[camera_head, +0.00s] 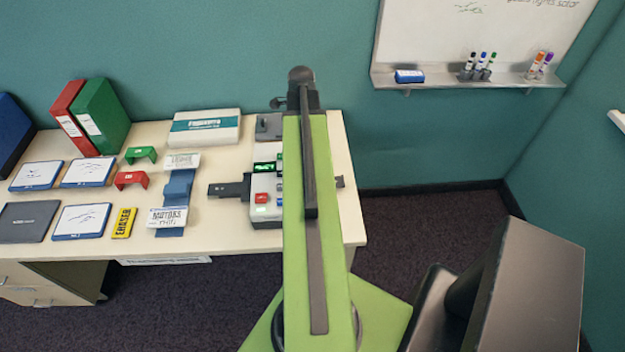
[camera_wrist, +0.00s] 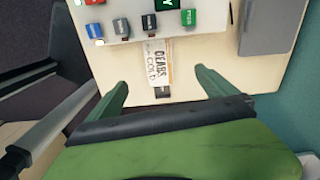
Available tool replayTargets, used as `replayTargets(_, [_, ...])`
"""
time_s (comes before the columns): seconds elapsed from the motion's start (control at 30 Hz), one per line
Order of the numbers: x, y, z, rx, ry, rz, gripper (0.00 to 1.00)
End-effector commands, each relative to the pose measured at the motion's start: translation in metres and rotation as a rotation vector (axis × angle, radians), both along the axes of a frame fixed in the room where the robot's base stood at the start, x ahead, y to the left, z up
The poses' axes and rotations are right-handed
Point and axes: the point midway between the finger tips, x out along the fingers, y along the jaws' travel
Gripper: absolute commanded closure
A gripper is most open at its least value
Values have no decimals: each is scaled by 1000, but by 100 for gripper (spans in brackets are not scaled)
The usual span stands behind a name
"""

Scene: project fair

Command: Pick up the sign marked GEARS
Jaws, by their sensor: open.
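The sign marked GEARS (camera_wrist: 157,62) is a small white and tan card with dark lettering in the wrist view. It lies on the pale table beside the button box, with a small dark piece (camera_wrist: 162,91) at its near end. My gripper (camera_wrist: 161,80) is open, its two green fingers spread to the left and right of the sign without visibly touching it. In the head view my green arm hides the sign, and my fingers cannot be made out. Signs marked MOTORS (camera_head: 167,217) and LIGHTS (camera_head: 183,160) stand farther left.
A white button box (camera_head: 266,212), also in the wrist view (camera_wrist: 118,18), is close beside the GEARS sign. A grey device (camera_wrist: 272,22) lies to the right. Binders (camera_head: 100,113), a white box (camera_head: 205,128) and a yellow eraser box (camera_head: 124,223) share the table (camera_head: 215,240).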

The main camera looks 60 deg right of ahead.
Motion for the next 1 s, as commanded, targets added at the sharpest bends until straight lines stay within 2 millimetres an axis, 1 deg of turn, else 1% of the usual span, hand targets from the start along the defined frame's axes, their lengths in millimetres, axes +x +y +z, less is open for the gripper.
replayTargets(0.03, [-12,-10,1,1,-1,-60,4])
replayTargets(0.1, [-20,-16,1,0,0,-107,4])
replayTargets(0.23, [-22,-18,-1,0,0,-122,4])
replayTargets(0.33, [-21,-17,-9,0,0,-120,4])
replayTargets(0.47, [-21,-17,-31,0,0,-119,4])
replayTargets(0.6, [-21,-17,-62,0,0,-117,4])
replayTargets(0.83, [-21,-16,-110,0,0,-116,4])
replayTargets(0.9, [-21,-16,-120,0,0,-116,4])
replayTargets(1.0, [-21,-16,-125,0,0,-116,4])
